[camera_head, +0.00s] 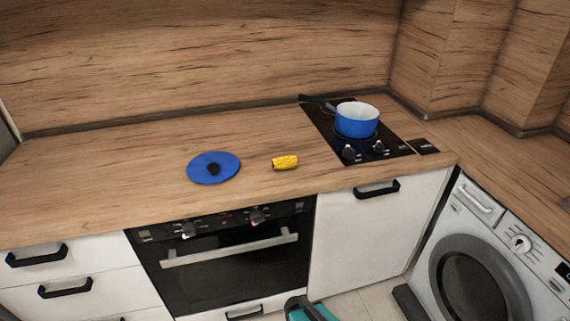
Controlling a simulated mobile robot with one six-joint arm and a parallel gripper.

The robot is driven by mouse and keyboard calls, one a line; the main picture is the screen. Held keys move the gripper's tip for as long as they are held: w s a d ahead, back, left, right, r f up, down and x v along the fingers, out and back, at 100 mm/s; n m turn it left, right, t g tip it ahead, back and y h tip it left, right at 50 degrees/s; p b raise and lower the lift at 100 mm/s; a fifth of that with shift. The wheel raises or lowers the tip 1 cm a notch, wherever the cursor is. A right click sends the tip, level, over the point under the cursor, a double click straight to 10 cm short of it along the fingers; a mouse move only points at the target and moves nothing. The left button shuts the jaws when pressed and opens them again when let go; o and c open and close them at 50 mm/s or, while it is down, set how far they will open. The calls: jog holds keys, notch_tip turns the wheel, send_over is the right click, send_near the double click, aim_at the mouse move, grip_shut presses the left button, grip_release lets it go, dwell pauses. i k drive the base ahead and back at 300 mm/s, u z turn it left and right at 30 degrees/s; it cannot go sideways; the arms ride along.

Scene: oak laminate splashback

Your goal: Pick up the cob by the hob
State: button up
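The yellow corn cob (285,162) lies on its side on the wooden worktop (130,165). It is just left of the black hob (345,146) and close to the worktop's front edge. The hob is set into the worktop, with dark knobs along its front.
A blue lid (213,168) with a black knob lies left of the cob, with a gap between. A blue pot (357,120) with a dark handle stands on the hob. A wooden splashback (200,60) rises behind. The worktop's left side is clear.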

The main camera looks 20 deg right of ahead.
aim_at(279, 163)
jog(key=k, duration=1.85)
jog(key=u, duration=1.2)
jog(key=i, duration=1)
jog(key=z, duration=0.05)
